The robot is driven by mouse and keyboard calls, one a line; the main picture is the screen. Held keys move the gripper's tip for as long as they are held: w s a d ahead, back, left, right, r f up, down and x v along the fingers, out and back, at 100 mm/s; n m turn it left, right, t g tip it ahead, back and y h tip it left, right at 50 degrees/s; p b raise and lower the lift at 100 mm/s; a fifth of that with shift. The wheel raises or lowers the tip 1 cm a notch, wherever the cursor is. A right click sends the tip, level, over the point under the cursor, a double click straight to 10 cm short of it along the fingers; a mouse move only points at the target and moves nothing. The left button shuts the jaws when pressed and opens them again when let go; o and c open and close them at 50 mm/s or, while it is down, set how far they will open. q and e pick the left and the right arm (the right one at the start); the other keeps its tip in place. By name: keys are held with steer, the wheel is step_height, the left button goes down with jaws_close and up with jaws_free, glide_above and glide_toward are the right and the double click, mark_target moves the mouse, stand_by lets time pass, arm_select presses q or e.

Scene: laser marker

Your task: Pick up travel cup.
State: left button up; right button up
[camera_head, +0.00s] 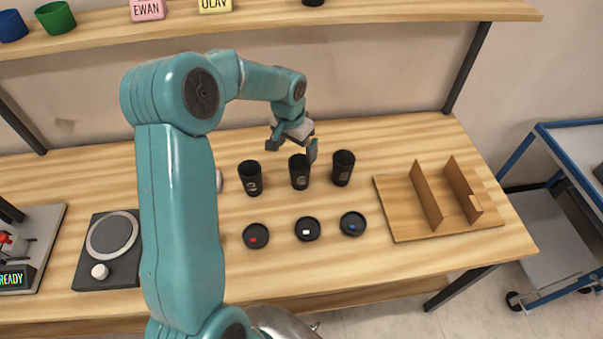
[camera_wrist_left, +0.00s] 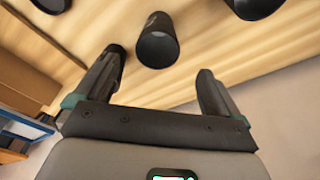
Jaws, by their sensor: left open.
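Three black travel cups stand upright in a row on the wooden table: a left one (camera_head: 250,180), a middle one (camera_head: 300,173) and a right one (camera_head: 343,170). Each has a pale mark on its side. My left gripper (camera_head: 292,149) hangs above and just behind the row, near the middle cup. It is open and empty. In the left wrist view the open fingers of the left gripper (camera_wrist_left: 160,75) point toward a cup (camera_wrist_left: 158,40), apart from it. A second cup (camera_wrist_left: 253,6) is cut off at the top edge. Which cups these are is unclear. My right gripper is out of view.
Three black lids with red (camera_head: 256,236), white (camera_head: 308,229) and blue (camera_head: 352,224) marks lie in front of the cups. A wooden tray with dividers (camera_head: 400,225) is to the right. A dark device with a round plate (camera_head: 92,262) is left. A shelf (camera_head: 380,12) runs above.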

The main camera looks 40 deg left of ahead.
mark_target(300, 166)
arm_select(q)
step_height(300, 166, down, 4)
steer(key=shift+w+f, duration=0.15)
steer(key=shift+f, duration=0.1)
steer(key=f+p, duration=0.1)
steer(key=f, duration=0.1)
steer(key=w+f+p, duration=0.1)
steer(key=f, duration=0.2)
steer(key=shift+w, duration=0.15)
steer(key=shift+f, duration=0.15)
steer(key=shift+d, duration=0.1)
steer(key=c, duration=0.7)
